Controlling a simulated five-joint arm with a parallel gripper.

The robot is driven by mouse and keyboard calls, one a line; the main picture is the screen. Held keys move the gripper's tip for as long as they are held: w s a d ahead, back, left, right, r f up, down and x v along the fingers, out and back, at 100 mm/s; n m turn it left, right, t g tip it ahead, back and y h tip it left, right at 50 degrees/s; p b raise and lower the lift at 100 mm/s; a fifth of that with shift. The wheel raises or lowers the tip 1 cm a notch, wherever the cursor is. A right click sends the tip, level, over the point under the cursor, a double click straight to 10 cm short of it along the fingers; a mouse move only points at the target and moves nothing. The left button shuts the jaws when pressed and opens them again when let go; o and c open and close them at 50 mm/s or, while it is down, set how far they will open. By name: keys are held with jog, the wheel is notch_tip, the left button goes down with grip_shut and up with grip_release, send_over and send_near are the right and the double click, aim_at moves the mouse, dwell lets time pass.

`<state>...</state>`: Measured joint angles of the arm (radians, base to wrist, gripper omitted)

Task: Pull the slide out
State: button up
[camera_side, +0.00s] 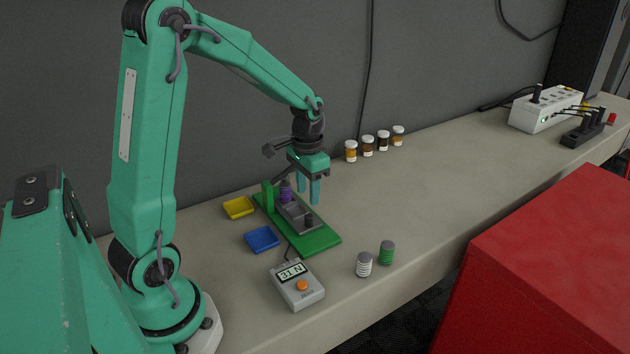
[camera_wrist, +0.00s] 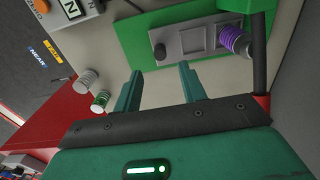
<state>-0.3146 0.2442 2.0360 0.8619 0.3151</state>
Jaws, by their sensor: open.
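The green base plate (camera_side: 320,241) lies on the bench and carries a grey slide (camera_side: 297,214). A dark knob (camera_side: 309,221) stands at the slide's near end, and a purple ribbed spring or roller (camera_side: 286,191) is at its far end. In the wrist view the grey slide (camera_wrist: 197,41), knob (camera_wrist: 160,51) and purple part (camera_wrist: 235,40) lie beyond my fingers. My gripper (camera_side: 308,188) is open and empty, pointing down over the back edge of the plate, apart from the knob. Its two teal fingers (camera_wrist: 161,80) show in the wrist view with nothing between them.
A gauge (camera_side: 297,285) reading 31 N stands in front of the plate. Blue (camera_side: 262,239) and yellow (camera_side: 238,207) trays are at left. White (camera_side: 364,264) and green (camera_side: 387,253) ribbed cylinders stand at right. Several jars (camera_side: 367,146) line the wall.

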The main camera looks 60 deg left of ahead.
aim_at(308, 216)
jog(key=shift+f, duration=0.1)
jog(key=shift+f, duration=3.75)
grip_shut()
